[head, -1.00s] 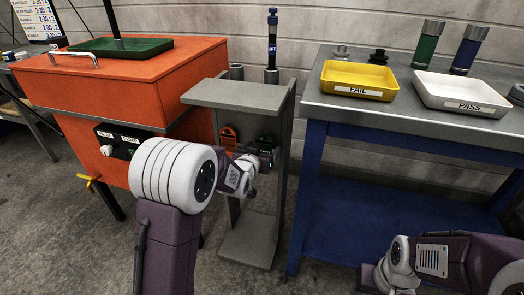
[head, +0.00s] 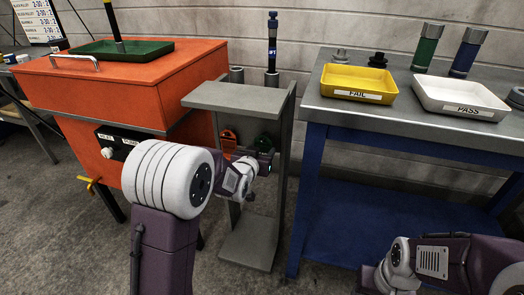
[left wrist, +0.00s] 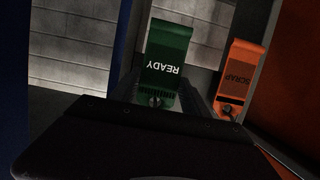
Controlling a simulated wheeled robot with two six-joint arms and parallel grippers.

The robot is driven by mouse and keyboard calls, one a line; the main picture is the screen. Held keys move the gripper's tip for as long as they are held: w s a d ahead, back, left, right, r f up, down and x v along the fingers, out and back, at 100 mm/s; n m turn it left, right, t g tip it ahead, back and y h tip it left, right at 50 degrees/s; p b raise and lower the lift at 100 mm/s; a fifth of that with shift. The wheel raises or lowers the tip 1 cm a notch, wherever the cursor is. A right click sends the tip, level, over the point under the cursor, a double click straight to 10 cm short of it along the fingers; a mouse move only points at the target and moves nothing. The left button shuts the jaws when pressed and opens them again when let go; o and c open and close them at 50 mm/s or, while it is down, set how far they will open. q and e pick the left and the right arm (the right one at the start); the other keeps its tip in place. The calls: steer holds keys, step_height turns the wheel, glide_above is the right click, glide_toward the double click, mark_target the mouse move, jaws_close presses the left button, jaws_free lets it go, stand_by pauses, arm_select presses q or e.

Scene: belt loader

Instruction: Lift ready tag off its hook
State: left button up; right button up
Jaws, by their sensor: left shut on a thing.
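The green ready tag (head: 265,142) hangs inside the grey stand, under its top. In the left wrist view the tag (left wrist: 168,55) shows upside-down white lettering "READY".
The grey stand (head: 235,97) has side walls close around my left gripper. An orange hopper (head: 110,85) stands at left. At right, a blue-legged bench (head: 420,117) holds a yellow FAIL tray (head: 358,95) and a white PASS tray (head: 460,107).

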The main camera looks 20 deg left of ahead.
arm_select(q)
steer(key=shift+s+r, duration=0.1)
steer(key=shift+s, duration=0.2)
steer(key=shift+v, duration=1.15)
steer(key=shift+s+a+r, duration=0.1)
steer(key=shift+s, duration=2.4)
